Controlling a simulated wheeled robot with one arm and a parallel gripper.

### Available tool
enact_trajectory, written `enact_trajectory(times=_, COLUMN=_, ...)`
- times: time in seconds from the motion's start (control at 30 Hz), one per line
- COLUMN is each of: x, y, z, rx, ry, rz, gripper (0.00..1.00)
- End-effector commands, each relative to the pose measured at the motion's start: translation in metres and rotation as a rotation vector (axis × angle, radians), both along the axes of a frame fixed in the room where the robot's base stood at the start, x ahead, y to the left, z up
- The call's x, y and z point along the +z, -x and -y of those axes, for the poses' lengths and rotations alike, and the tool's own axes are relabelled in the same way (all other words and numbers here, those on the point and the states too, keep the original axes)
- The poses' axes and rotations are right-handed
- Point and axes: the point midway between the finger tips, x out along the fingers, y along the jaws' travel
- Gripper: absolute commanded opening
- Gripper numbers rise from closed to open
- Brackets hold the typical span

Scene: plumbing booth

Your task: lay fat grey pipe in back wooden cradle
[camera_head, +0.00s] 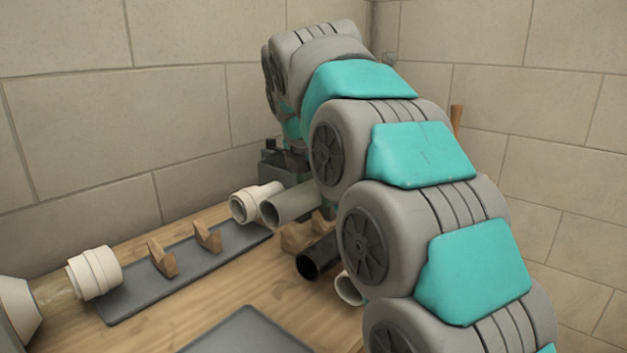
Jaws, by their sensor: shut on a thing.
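The fat grey pipe (291,206) shows its open near end in the middle of the view. Its far part runs back to the right and is hidden behind my arm. My gripper (287,172) is at the pipe, shut on it; its fingertips are mostly hidden. The back wooden cradle has two notched wooden blocks, a left one (162,258) and a right one (208,237), standing on a long dark grey base plate (135,295). Nothing lies in their notches. The pipe is to the right of this cradle.
White fittings stand at the base plate's left end (95,272) and right end (256,203). Another wooden block (298,236), a black pipe (318,256) and a cream pipe end (349,289) are beside my arm. A dark grey panel (248,333) lies in front.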

Motion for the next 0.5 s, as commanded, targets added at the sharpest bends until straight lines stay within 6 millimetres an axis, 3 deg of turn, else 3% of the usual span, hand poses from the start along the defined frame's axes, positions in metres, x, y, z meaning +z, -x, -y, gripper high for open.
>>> enact_trajectory(times=0.5, x=-0.029, y=0.000, z=0.000, rx=0.002, ry=0.001, rz=0.000, gripper=0.05)
